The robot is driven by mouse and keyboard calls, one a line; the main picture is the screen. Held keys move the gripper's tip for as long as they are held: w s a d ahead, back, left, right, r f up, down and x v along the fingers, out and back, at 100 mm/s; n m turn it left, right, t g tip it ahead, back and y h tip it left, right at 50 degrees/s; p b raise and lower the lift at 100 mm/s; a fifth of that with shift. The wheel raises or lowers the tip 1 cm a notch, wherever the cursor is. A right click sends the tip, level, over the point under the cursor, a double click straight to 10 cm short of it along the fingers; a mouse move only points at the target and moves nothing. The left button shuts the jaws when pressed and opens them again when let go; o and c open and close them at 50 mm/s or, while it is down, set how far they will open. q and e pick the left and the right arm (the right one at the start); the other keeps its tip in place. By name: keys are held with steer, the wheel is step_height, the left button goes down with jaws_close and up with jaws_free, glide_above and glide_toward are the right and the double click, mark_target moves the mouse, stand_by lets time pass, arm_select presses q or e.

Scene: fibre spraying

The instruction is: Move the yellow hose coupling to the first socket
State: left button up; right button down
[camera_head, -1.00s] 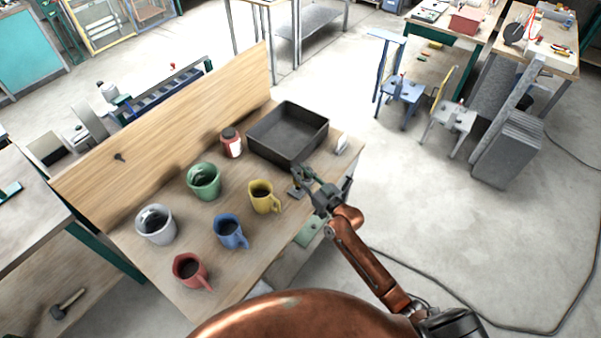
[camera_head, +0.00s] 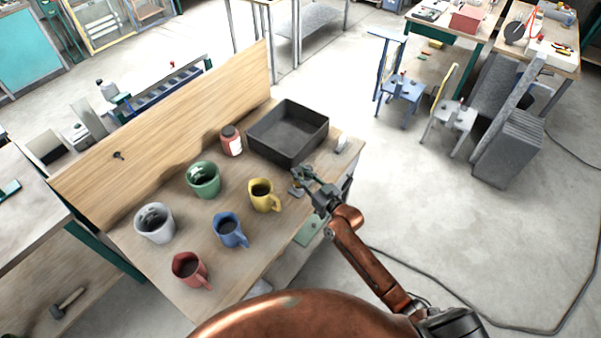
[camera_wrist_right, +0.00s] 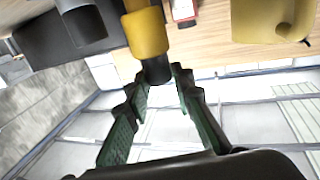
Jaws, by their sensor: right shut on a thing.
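The yellow hose coupling (camera_wrist_right: 147,32) is a yellow cylinder with a black end. In the right wrist view its black end lies between the fingertips of my right gripper (camera_wrist_right: 158,76), which is shut on it. In the head view my right gripper (camera_head: 304,181) is over the right edge of the wooden bench, just right of the yellow mug (camera_head: 262,195). I cannot make out the coupling there. A dark grey cylinder (camera_wrist_right: 80,22) shows beside the coupling in the wrist view. I cannot tell which thing is the first socket. My left gripper is out of view.
Green (camera_head: 203,180), blue (camera_head: 230,230), red (camera_head: 190,270) and white (camera_head: 155,223) mugs stand on the bench (camera_head: 240,272). A tall wooden board (camera_head: 170,135) borders its back.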

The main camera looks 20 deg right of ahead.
steer(key=shift+f+b, duration=0.75)
steer(key=shift+f, duration=0.25)
steer(key=c, duration=1.6)
jaws_free()
steer(key=shift+s+d+f, duration=0.1)
steer(key=shift+s, duration=0.05)
steer(key=v, duration=1.1)
steer(key=shift+s, duration=0.3)
steer(key=shift+d, duration=0.1)
